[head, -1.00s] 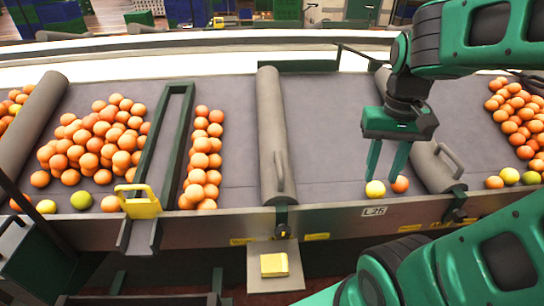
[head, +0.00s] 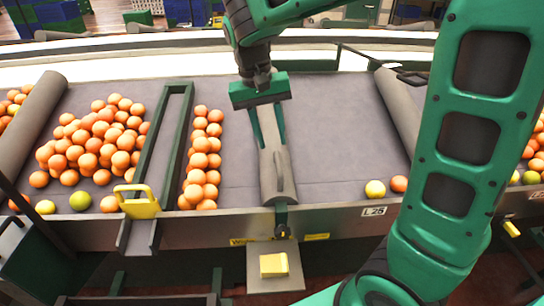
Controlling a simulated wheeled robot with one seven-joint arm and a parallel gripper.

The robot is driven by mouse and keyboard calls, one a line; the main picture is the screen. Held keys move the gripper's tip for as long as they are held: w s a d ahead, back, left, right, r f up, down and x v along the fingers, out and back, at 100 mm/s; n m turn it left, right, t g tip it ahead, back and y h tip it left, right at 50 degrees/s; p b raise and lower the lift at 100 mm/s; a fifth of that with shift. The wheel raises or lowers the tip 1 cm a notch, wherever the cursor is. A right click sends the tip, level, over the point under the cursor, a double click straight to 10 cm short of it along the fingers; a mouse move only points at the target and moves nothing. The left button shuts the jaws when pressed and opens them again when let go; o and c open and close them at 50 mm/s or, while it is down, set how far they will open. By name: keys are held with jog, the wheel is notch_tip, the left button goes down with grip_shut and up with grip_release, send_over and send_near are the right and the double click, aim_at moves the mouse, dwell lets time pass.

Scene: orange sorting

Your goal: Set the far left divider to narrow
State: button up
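Several dividers cross the sorting table. The far left divider (head: 36,118) is a grey padded roll, slanted, with oranges on both sides of it. A middle grey divider (head: 280,185) with a handle lies under my gripper (head: 268,142). My gripper is open, its two green fingers pointing down on either side of this middle divider; I cannot tell whether they touch it. A dark green frame (head: 178,120) with a yellow handle (head: 137,201) stands between the far left and middle dividers. Another grey divider (head: 398,108) at the right is partly hidden by my arm.
A heap of oranges (head: 103,135) lies right of the far left divider, and a column of oranges (head: 204,150) lies right of the green frame. A yellow block (head: 274,265) sits on a small front shelf (head: 290,252). The lane right of the middle divider is mostly clear.

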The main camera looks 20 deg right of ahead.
aim_at(277, 162)
jog(key=f, duration=0.2)
jog(key=d+f, duration=0.1)
jog(key=f, duration=0.4)
jog(key=shift+s+d, duration=0.15)
jog(key=shift+s, duration=0.1)
grip_shut()
